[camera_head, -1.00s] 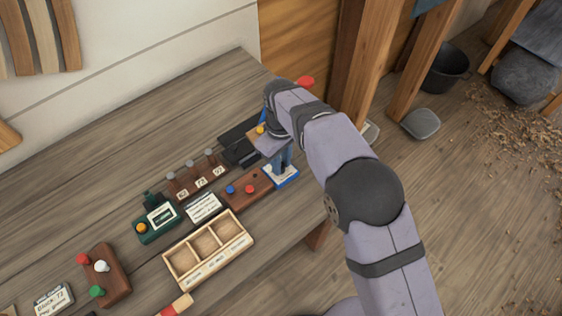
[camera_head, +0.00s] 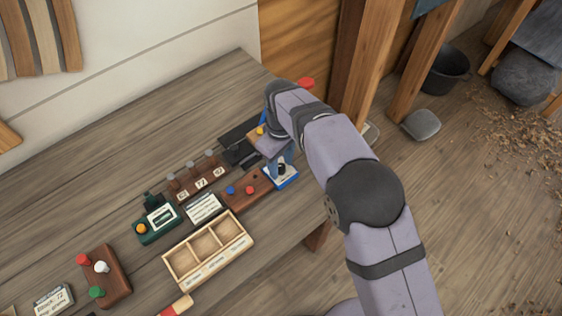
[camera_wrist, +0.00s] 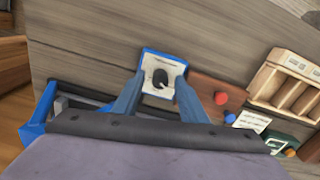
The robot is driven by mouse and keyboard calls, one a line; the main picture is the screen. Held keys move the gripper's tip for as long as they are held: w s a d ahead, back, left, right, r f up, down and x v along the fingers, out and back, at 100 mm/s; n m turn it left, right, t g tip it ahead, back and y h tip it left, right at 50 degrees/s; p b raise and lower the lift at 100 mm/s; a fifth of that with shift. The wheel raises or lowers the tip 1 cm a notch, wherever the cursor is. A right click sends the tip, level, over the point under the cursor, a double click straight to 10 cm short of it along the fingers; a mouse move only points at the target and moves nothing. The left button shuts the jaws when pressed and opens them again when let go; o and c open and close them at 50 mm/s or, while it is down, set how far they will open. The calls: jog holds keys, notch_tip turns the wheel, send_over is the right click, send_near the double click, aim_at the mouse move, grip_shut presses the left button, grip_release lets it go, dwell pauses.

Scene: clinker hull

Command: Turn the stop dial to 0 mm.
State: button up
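The stop dial (camera_head: 281,169) is a small black knob on a white plate with a blue edge, near the bench's front edge. In the wrist view the knob (camera_wrist: 160,78) shows a small pale mark, but I cannot read its setting or the plate's print. My gripper (camera_wrist: 160,84) is open, with its two blue fingers apart and the knob seen between them. In the head view the gripper (camera_head: 282,155) is just above the dial, and the knob shows clear below the fingers. The fingers appear empty and apart from the knob.
A brown board with red and blue buttons (camera_head: 249,190) lies left of the dial. A wooden compartment tray (camera_head: 208,252), a green device (camera_head: 157,219) and a paper card (camera_head: 203,207) are farther left. A black tray (camera_head: 240,135) lies behind. The bench's back left is clear.

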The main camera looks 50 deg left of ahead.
aim_at(281, 166)
jog(key=shift+r, duration=0.1)
jog(key=shift+r+b, duration=1.2)
jog(key=shift+r, duration=2.4)
